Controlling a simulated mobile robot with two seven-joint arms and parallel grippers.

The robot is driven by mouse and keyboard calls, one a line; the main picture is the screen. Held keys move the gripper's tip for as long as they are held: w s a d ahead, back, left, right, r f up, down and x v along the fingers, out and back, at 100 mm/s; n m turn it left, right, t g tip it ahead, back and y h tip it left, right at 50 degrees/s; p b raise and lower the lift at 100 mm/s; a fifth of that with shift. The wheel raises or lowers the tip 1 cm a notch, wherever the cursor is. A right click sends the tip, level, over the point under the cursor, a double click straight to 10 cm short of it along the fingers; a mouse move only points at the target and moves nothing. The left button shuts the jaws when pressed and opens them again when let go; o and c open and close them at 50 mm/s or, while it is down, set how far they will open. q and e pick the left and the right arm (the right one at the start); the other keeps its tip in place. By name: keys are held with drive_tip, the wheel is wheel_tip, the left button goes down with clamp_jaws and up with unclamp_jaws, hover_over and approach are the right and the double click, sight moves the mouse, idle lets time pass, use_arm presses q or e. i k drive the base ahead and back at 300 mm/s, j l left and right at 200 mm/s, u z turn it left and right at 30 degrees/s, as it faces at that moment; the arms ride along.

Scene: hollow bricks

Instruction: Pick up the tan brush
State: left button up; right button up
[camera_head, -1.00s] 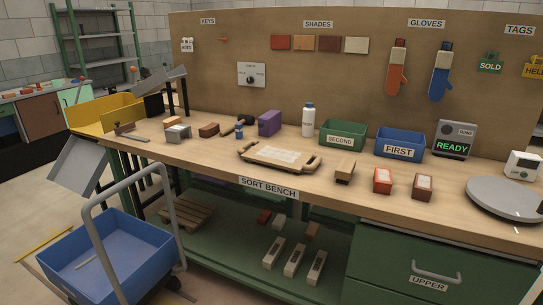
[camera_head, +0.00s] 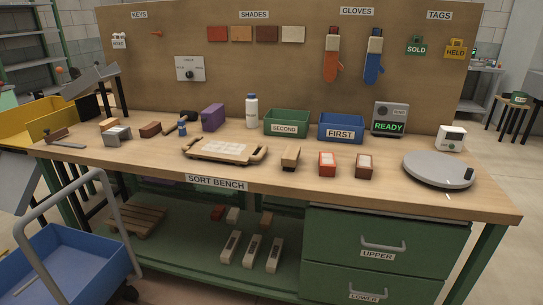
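A small tan block-like piece (camera_head: 290,157) stands on the bench top, right of the wooden tray and left of two red-brown bricks. It may be the tan brush, but I cannot make out bristles at this size. No other thing in view is clearly a brush. Neither of my grippers is in view.
The sort bench (camera_head: 330,186) holds a tray (camera_head: 258,159), a green bin (camera_head: 287,122), a blue bin (camera_head: 341,127), bricks (camera_head: 327,164) and a grey turntable (camera_head: 438,169). A blue cart (camera_head: 60,265) stands at the front left. The bench's front strip is mostly clear.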

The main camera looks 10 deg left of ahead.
sight(290, 158)
drive_tip(key=i+l+u, duration=0.4)
drive_tip(key=i+l, duration=0.55)
drive_tip(key=i, duration=0.15)
